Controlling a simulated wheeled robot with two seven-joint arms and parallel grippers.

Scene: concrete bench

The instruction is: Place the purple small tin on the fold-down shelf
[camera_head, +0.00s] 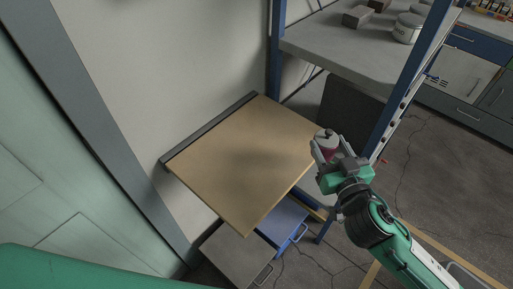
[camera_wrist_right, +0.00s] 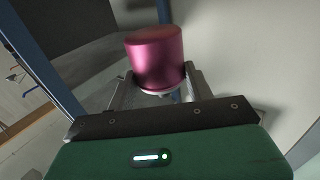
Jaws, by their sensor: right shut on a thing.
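The purple small tin (camera_wrist_right: 155,58) is a short shiny magenta cylinder. My right gripper (camera_wrist_right: 155,90) is shut on it, with one finger on each side. In the head view, the tin (camera_head: 327,147) shows partly between the fingers of my right gripper (camera_head: 326,149), at the right corner of the shelf. The fold-down shelf (camera_head: 240,160) is a bare light-wood board fixed to the wall along a dark rail. I cannot tell whether the tin is over the shelf's edge or just beside it. My left gripper is not in view.
A blue upright post (camera_head: 398,95) and a grey bench (camera_head: 345,50) with blocks and tins stand behind my right gripper. A grey drawer unit (camera_head: 235,250) and a blue one (camera_head: 283,222) sit below the shelf. The shelf top is clear.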

